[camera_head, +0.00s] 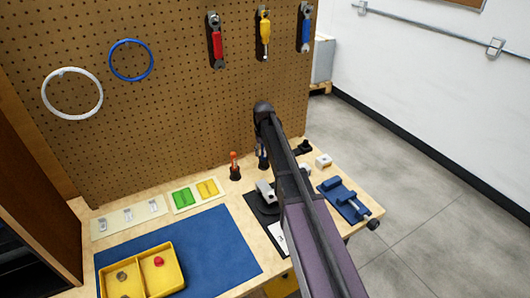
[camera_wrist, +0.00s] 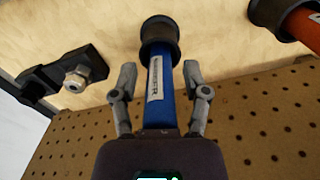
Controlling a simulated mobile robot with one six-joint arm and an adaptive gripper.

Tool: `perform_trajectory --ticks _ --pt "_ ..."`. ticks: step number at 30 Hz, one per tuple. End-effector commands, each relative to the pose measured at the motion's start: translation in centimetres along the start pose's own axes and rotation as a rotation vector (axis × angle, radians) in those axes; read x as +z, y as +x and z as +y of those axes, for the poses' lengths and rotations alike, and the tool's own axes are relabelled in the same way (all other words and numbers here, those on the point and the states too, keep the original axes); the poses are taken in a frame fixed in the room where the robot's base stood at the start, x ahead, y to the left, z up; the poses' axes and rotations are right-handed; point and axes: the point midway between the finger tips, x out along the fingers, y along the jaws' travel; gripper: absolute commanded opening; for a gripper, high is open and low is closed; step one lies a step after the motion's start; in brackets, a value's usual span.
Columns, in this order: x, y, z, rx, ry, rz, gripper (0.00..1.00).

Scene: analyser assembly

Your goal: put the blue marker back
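The blue marker (camera_wrist: 160,88) has a white label and stands with one end in a black cup-shaped holder (camera_wrist: 159,32) in the wrist view. My gripper (camera_wrist: 159,70) is open, with one finger on each side of the marker. Gaps show between the fingers and the marker. In the head view, my arm hides most of the gripper and marker; a black holder (camera_head: 263,164) shows beside the arm near the pegboard.
An orange marker (camera_head: 234,158) stands in a black holder just left. The pegboard (camera_head: 180,110) rises close behind. A yellow tray (camera_head: 141,272) lies on the blue mat (camera_head: 225,240).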

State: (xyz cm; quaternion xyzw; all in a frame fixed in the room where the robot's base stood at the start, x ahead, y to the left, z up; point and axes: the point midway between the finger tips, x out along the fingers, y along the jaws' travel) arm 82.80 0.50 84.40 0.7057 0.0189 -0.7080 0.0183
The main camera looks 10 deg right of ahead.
Motion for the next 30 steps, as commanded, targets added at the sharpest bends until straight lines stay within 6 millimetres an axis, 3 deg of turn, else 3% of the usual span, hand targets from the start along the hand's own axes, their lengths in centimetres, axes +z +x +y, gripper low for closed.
perform_trajectory --ticks 16,30 --pt "0.0 -0.5 0.1 0.0 0.001 0.0 0.65" --pt "0.0 -4.0 0.1 0.0 0.001 0.0 0.65"
